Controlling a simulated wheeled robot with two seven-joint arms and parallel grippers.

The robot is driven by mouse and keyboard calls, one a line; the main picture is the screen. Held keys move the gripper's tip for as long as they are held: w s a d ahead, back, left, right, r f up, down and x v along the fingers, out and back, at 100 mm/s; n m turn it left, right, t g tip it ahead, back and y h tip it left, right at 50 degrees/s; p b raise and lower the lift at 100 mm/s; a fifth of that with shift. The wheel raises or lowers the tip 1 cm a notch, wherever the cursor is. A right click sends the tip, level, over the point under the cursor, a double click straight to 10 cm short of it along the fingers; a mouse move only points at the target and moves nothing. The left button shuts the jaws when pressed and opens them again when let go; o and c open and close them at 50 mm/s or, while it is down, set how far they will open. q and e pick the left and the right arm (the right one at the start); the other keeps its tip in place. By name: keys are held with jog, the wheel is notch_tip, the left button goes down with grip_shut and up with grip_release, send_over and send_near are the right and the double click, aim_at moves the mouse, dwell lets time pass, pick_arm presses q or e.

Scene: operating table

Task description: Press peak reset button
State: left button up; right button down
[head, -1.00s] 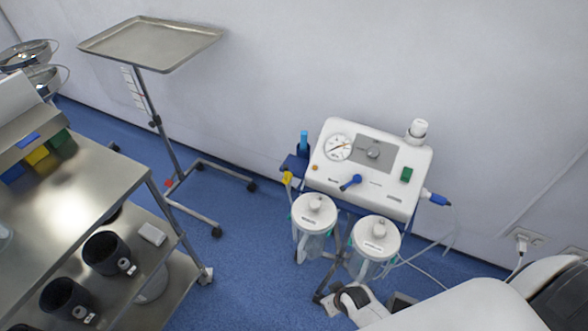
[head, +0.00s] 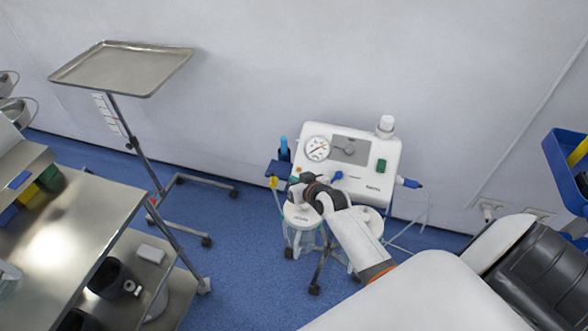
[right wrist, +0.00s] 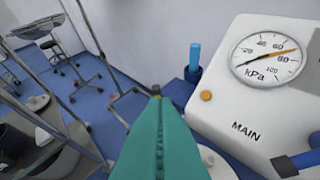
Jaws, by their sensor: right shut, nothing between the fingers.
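The white suction unit (head: 384,152) stands against the wall, with a round kPa gauge (head: 317,148) on its sloped front. In the right wrist view a small round orange button (right wrist: 206,96) sits below and left of the gauge, beside the word MAIN. I take it to be the peak reset button, but no label on it says so. My right gripper (head: 294,191) is at the unit's left front, over the jars. Its teal fingers (right wrist: 157,92) are closed and empty, left of the button and apart from it in the picture. My left gripper is out of view.
A blue lever (right wrist: 296,162) sticks out from the front panel, and a green switch (head: 381,166) is at its right. Lidded jars (head: 300,214) hang below. A steel tray stand (head: 120,68) and steel trolley (head: 75,215) are at left.

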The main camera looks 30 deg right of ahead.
jog(key=shift+m+t+h, duration=0.4)
jog(key=shift+m+t, duration=0.1)
jog(key=shift+t, duration=0.1)
jog(key=w+d+r, duration=0.2)
jog(key=shift+w+r, duration=0.25)
jog(key=shift+r, duration=0.1)
jog(key=b, duration=0.8)
send_over(301, 171)
jog(key=s+a, duration=0.3)
notch_tip(301, 171, down, 6)
jog(key=shift+w+d+f+b, duration=0.4)
jog(key=shift+d+f+b, duration=0.25)
jog(key=shift+b, duration=0.4)
jog(key=shift+a, duration=0.1)
jog(key=shift+w+d+f+b, duration=0.15)
jog(key=shift+d+f+b, duration=0.05)
jog(key=shift+f+b, duration=0.1)
